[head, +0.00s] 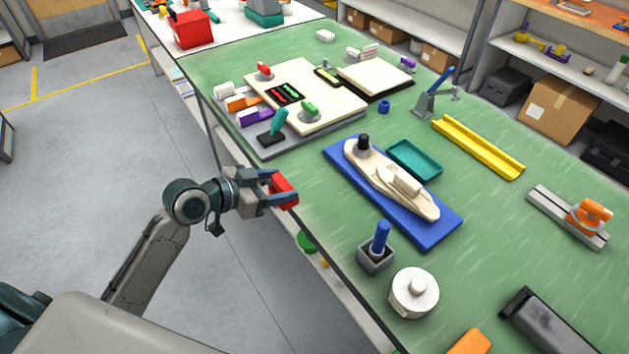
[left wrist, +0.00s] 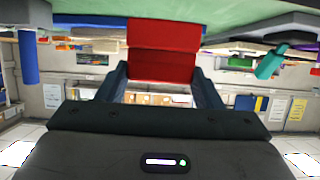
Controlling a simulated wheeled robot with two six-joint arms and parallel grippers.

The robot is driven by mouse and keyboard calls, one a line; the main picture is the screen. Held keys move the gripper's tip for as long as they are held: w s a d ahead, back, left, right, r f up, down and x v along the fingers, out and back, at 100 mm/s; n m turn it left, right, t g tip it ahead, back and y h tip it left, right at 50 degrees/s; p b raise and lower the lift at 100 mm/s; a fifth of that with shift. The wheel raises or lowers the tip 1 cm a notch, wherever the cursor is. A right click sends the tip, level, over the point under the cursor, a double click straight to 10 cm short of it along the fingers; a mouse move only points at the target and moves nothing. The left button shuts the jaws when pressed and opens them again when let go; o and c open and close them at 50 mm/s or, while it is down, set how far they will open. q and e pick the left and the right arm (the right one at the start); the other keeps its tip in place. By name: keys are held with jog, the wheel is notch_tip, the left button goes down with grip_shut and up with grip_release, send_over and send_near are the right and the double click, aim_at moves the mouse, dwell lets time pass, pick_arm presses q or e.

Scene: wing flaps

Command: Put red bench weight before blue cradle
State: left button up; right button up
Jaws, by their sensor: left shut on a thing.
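The red bench weight (head: 284,190) is a red block in the jaws of my left gripper (head: 279,190), which is shut on it. They hang in the air at the table's near left edge, left of the blue cradle. In the left wrist view the red block (left wrist: 164,52) sits between the two dark fingers (left wrist: 163,85). The blue cradle (head: 431,233) is a flat blue base on the green table, with a cream ship-like model (head: 385,178) lying on it. My right gripper is not in view.
A grey holder (head: 376,258) with a blue-handled tool and a white round pot (head: 413,292) stand near the cradle's front end. A teal tray (head: 414,159) lies behind it. A grey board with cream plates (head: 310,130) lies to the upper left. Green table (head: 315,200) shows bare between gripper and cradle.

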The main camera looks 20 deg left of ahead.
pick_arm(q)
jog(key=w+d+p, duration=0.1)
jog(key=w+d, duration=0.2)
jog(key=w+d+p, duration=0.1)
jog(key=w+d, duration=0.2)
jog(key=shift+w+d+f+p, duration=0.1)
jog(key=shift+d+f+p, duration=0.15)
jog(key=shift+p, duration=0.15)
jog(key=shift+w+d+f, duration=0.1)
notch_tip(320, 180, down, 3)
jog(key=shift+r+p, duration=0.1)
jog(key=shift+p, duration=0.55)
jog(key=shift+f, duration=0.25)
jog(key=shift+f, duration=0.1)
jog(key=shift+f, duration=0.15)
jog(key=o, duration=1.4)
